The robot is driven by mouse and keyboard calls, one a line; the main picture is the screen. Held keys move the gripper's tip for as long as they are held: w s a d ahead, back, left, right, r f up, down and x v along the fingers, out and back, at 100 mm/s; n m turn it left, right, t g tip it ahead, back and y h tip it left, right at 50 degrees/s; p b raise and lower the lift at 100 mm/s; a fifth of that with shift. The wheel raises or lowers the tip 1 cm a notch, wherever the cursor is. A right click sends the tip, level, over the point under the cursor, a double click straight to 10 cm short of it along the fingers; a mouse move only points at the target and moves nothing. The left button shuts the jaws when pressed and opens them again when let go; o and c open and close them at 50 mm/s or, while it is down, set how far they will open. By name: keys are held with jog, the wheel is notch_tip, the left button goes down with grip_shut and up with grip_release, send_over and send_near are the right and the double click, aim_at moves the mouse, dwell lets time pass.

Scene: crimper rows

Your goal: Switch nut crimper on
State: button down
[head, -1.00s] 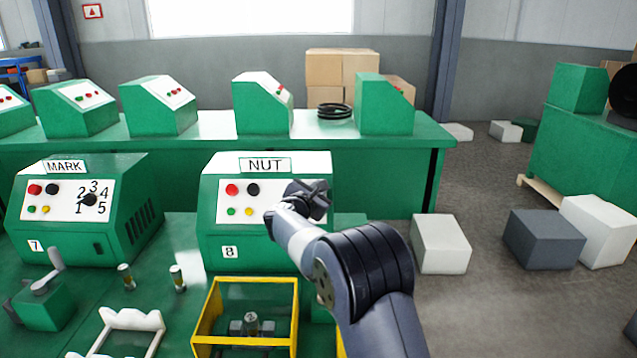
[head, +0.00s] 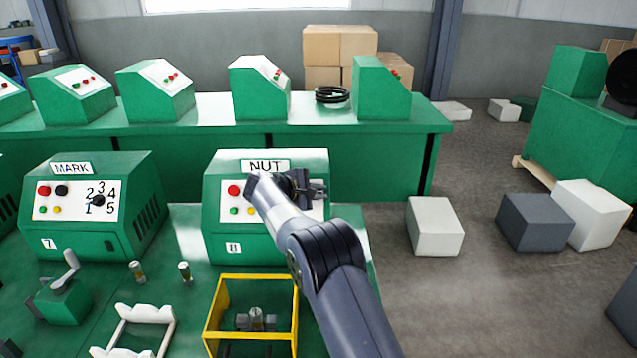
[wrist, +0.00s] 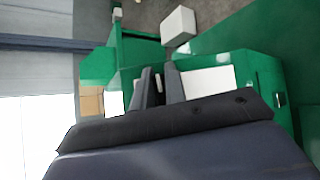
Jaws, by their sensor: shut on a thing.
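The nut crimper is the green machine (head: 225,238) with the NUT label, in the middle of the head view. Its white panel (head: 224,202) shows a red button and small green and yellow ones at left. My gripper (head: 312,191) is at the right half of this panel and covers it. It is shut on the panel's switch, which the gripper hides in the head view. In the wrist view the two fingers (wrist: 162,80) are close together beside a white panel face (wrist: 208,82), with a small pale sliver between them.
The MARK machine (head: 135,215) with a numbered dial stands to the left. A yellow frame (head: 252,278) and a white holder (head: 145,313) are on the bench in front. A rear bench (head: 350,160) carries more green machines. Boxes (head: 435,228) stand on the floor at right.

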jog(key=shift+a+f+m+g+p, duration=0.1)
jog(key=shift+f+m+g+p, duration=0.1)
jog(key=shift+m+g+p, duration=0.25)
jog(key=shift+f, duration=0.1)
jog(key=c, duration=1.4)
grip_release()
jog(key=shift+a, duration=0.1)
jog(key=shift+c, duration=0.2)
jog(key=b+v, duration=0.1)
jog(key=v, duration=0.9)
jog(key=shift+s+a+r, duration=0.15)
jog(key=shift+s+r, duration=0.05)
jog(key=shift+r, duration=0.15)
